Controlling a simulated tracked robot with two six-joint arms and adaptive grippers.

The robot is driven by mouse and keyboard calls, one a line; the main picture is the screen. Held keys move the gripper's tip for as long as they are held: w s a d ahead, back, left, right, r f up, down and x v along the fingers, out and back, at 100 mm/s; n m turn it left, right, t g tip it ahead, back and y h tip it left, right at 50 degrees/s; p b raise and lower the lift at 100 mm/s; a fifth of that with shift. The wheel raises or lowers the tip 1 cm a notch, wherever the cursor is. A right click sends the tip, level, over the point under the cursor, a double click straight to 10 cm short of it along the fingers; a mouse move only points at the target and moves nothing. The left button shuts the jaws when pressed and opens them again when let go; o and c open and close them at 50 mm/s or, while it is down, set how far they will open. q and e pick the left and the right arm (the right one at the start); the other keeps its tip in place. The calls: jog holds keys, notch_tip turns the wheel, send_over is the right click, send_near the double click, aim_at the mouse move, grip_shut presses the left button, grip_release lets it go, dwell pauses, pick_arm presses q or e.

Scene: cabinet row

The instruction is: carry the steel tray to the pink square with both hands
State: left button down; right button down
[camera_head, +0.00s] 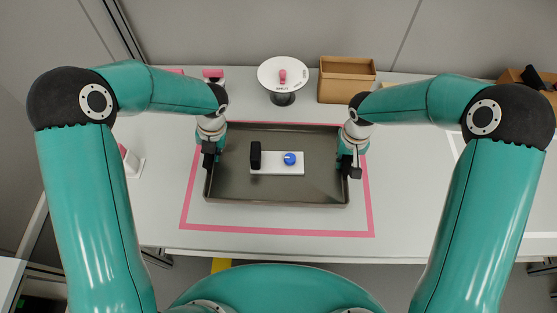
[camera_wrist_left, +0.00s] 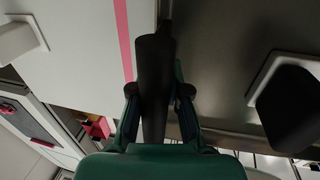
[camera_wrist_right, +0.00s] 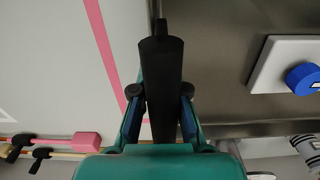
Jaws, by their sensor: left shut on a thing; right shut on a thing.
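The steel tray (camera_head: 275,191) lies in the head view inside the pink square outline (camera_head: 275,232), nearer its far edge. A wider strip of table shows between the tray and the near pink line. I cannot tell whether the tray touches the table. My left gripper (camera_head: 209,154) is shut on a black handle (camera_wrist_left: 155,85) at the tray's left side. My right gripper (camera_head: 350,167) is shut on a black handle (camera_wrist_right: 162,80) at the tray's right side. The tray holds a white plate (camera_head: 276,170) with a black block (camera_head: 255,155) and a blue knob (camera_head: 290,158).
A round white stand (camera_head: 283,88) with a pink item and a brown box (camera_head: 346,80) stand behind the tray. A small white holder (camera_head: 133,162) is at the left. Table is free in front of the tray and to the right.

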pick_arm(q)
jog(key=shift+w+d, duration=0.3)
pick_arm(e)
jog(key=shift+w+a+r, duration=0.15)
jog(key=shift+w+a, duration=0.05)
jog(key=shift+w, duration=0.05)
pick_arm(q)
jog(key=shift+r, duration=0.1)
jog(key=shift+d, duration=0.1)
pick_arm(e)
jog(key=shift+d, duration=0.1)
pick_arm(q)
jog(key=shift+f, duration=0.2)
pick_arm(e)
jog(key=shift+f, duration=0.2)
